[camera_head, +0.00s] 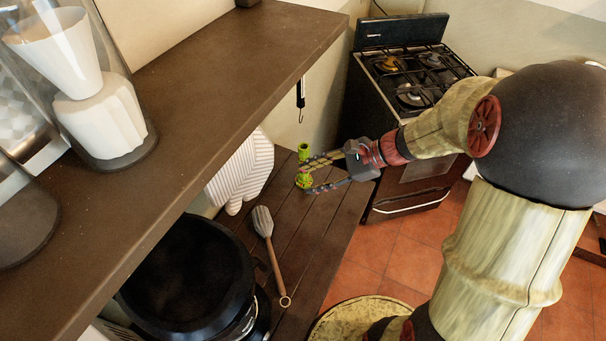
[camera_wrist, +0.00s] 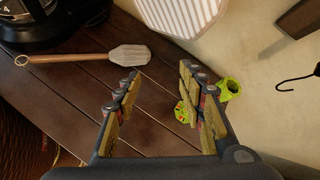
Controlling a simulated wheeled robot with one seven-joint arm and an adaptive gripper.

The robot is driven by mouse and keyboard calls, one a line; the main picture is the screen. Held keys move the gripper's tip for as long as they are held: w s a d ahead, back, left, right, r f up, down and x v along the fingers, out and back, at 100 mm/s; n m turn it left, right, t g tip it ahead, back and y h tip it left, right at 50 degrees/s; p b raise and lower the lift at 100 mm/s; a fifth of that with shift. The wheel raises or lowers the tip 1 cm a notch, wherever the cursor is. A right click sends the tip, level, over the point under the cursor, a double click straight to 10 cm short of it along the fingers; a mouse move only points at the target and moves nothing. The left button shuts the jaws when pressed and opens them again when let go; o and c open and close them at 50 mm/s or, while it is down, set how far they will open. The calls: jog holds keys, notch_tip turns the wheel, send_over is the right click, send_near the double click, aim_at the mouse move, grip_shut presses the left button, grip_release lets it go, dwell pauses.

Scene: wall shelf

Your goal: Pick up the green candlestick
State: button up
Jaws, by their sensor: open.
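The green candlestick (camera_head: 303,181) stands on the dark slatted wooden surface in the head view. In the wrist view its cup-like top (camera_wrist: 230,89) shows to the right of the right finger, and part of its base (camera_wrist: 181,113) shows left of that finger. The right finger hides its middle. My gripper (camera_head: 306,176) is open and empty, its fingers reaching over to the candlestick from the right. In the wrist view the gap of my gripper (camera_wrist: 158,77) lies mostly left of the candlestick. I cannot tell whether the finger touches it.
A spatula (camera_head: 266,232) lies on the slatted surface, with a black pot (camera_head: 190,275) nearby. A striped white item (camera_head: 243,172) is by the wall. A dark hook (camera_wrist: 297,79) hangs right of the candlestick. A brown shelf (camera_head: 215,80) overhangs at left; a stove (camera_head: 410,75) stands behind.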

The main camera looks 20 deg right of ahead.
aim_at(304, 160)
jog(key=w+d+f+m+t, duration=0.4)
jog(key=w+d+m, duration=0.2)
jog(key=w+m, duration=0.1)
jog(key=shift+y, duration=0.4)
jog(key=b+x, duration=0.3)
jog(key=x, duration=0.4)
jog(key=shift+w, duration=0.4)
jog(key=shift+c, duration=0.7)
grip_shut()
